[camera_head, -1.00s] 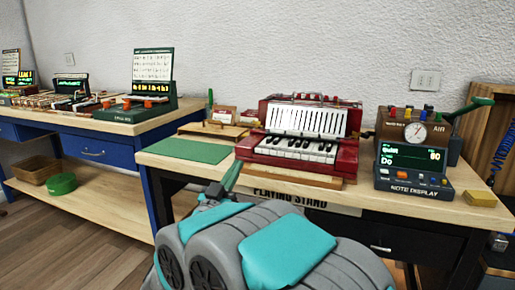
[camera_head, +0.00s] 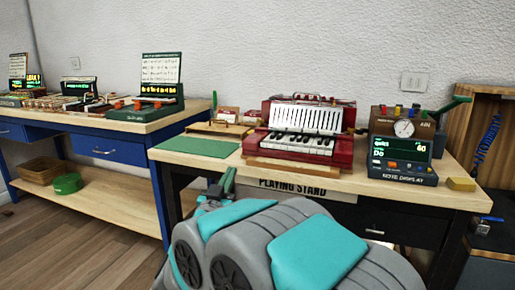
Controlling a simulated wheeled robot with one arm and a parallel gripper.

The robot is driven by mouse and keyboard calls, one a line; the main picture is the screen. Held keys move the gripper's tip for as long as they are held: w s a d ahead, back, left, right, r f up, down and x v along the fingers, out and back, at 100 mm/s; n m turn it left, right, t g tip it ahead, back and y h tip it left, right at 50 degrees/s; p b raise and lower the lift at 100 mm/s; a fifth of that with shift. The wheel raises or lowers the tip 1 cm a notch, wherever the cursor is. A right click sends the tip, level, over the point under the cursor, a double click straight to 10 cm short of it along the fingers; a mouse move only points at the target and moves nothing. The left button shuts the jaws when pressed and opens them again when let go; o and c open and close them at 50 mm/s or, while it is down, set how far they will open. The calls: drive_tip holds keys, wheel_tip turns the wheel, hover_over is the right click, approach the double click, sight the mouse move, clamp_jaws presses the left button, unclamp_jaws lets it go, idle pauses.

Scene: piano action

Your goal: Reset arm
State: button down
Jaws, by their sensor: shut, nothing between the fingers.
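My arm, grey with teal panels, fills the bottom middle of the head view. My gripper (camera_head: 227,182) shows as a narrow dark green tip beyond the arm, at the front edge of the playing stand table (camera_head: 385,181). It is shut and empty, apart from the instruments. Its lower part is hidden by the arm. A red piano-like instrument (camera_head: 339,148) with white and black keys sits on a wooden base behind it. A note display box (camera_head: 402,178) with a dial and lit screen stands to the right.
A green mat (camera_head: 198,146) lies left of the instrument and a yellow block (camera_head: 461,184) at the table's right end. A blue-framed bench (camera_head: 105,124) with several devices stands at left. A wooden cabinet (camera_head: 487,105) stands at right. Floor is clear at lower left.

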drive_tip(key=s+d+f+n+g+y, duration=0.3)
drive_tip(key=s+f+g+y, duration=0.1)
drive_tip(key=s+f+g, duration=0.3)
drive_tip(key=s+d+f+n+g+y, duration=0.2)
drive_tip(key=s+d+f+g+y, duration=0.15)
drive_tip(key=s+f+g, duration=0.4)
drive_tip(key=s+d+f+g+h, duration=0.1)
drive_tip(key=s+d, duration=0.4)
drive_tip(key=s, duration=0.5)
drive_tip(key=s+d+f+m+g+h, duration=0.1)
drive_tip(key=s+d+g, duration=0.3)
drive_tip(key=s, duration=0.5)
drive_tip(key=s+d+f+m+g+h, duration=0.1)
drive_tip(key=s+d+f+g, duration=0.1)
drive_tip(key=s+d, duration=0.4)
drive_tip(key=s+f, duration=0.1)
drive_tip(key=s, duration=0.3)
drive_tip(key=shift+s+d, duration=0.35)
drive_tip(key=shift+d, duration=0.05)
